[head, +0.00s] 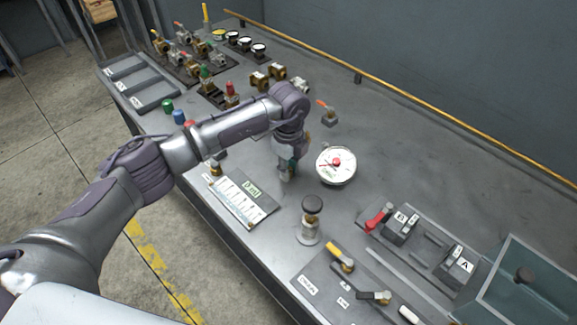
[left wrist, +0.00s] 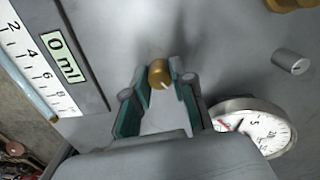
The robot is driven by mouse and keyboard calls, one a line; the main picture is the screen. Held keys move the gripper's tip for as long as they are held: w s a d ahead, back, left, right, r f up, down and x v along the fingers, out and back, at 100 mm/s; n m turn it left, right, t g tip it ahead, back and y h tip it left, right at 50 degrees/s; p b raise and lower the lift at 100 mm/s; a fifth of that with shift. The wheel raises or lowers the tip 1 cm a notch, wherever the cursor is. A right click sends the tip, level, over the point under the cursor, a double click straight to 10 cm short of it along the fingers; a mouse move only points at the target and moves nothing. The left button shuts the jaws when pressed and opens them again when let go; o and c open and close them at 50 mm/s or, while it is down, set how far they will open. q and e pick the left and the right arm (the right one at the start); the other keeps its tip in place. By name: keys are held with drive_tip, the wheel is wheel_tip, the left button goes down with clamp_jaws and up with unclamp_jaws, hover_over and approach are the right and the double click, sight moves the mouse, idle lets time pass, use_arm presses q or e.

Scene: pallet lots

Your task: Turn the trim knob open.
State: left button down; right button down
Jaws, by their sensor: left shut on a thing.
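The trim knob (left wrist: 158,73) is a small round brass-coloured knob with a pale mark on its face, seen in the left wrist view. My left gripper (left wrist: 160,84) has its two green-padded fingers on either side of the knob and is shut on it. In the head view my left gripper (head: 286,172) points down at the bench, between the display panel and the dial gauge, and hides the knob. My right gripper is in neither view.
A white dial gauge (head: 336,165) stands close right of the gripper. A scale panel (head: 240,203) reading 0 ml lies to its left. A black-topped knob (head: 312,204) and levers (head: 340,258) stand nearer. Valves (head: 262,80) crowd the far left; the back right bench is clear.

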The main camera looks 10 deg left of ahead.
use_arm(q)
drive_tip(key=n+p, duration=0.1)
drive_tip(key=n, duration=0.4)
drive_tip(key=shift+r+n+p, duration=0.1)
drive_tip(key=shift+n+p, duration=0.25)
drive_tip(key=shift+n, duration=0.05)
drive_tip(key=n+p, duration=0.2)
drive_tip(key=n, duration=0.3)
drive_tip(key=shift+n, duration=0.3)
drive_tip(key=shift+w, duration=0.1)
drive_tip(key=c, duration=1)
unclamp_jaws()
drive_tip(key=shift+o, duration=0.2)
wheel_tip(320, 180, up, 12)
